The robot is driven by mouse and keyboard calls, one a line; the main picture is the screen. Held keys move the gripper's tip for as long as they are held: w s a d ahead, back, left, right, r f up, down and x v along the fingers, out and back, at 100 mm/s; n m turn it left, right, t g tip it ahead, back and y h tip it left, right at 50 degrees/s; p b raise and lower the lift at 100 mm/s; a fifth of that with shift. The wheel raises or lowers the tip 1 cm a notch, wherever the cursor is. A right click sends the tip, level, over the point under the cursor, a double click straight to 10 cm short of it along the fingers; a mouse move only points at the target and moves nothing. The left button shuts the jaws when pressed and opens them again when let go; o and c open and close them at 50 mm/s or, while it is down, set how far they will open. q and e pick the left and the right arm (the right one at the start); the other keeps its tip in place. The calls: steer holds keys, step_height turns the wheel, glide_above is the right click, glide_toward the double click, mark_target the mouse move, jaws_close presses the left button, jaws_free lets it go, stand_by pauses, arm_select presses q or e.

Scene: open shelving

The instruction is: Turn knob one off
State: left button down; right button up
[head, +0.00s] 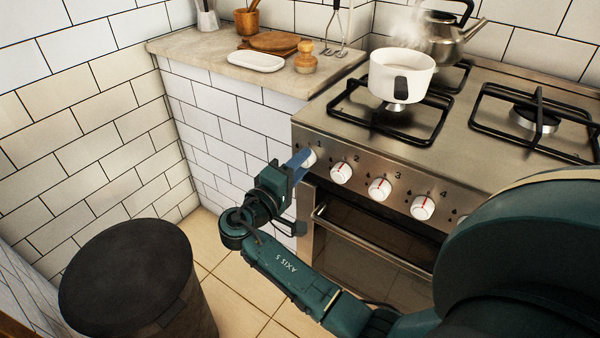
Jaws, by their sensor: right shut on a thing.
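Knob one (309,157) is the leftmost white knob on the stove's steel front panel, below the mark 1. My right gripper (301,158) is shut on it, its blue fingers covering the knob's left part. The knob's pointer is hidden, so I cannot tell how it is turned. A white pot (402,75) sits on the front left burner, with steam above and behind it. My left gripper is not in view.
Knobs two (341,172), three (379,188) and four (423,207) follow to the right. The oven handle (345,230) is below. A dark bin (130,275) stands at lower left. A worktop (200,52) holds a white dish (256,62). A kettle (452,40) stands behind the pot.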

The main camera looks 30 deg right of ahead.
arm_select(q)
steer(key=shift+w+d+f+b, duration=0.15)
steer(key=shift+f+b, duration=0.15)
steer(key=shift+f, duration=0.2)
arm_select(e)
steer(key=shift+m, duration=0.4)
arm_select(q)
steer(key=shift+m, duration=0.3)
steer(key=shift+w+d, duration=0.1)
arm_select(e)
steer(key=o, duration=1)
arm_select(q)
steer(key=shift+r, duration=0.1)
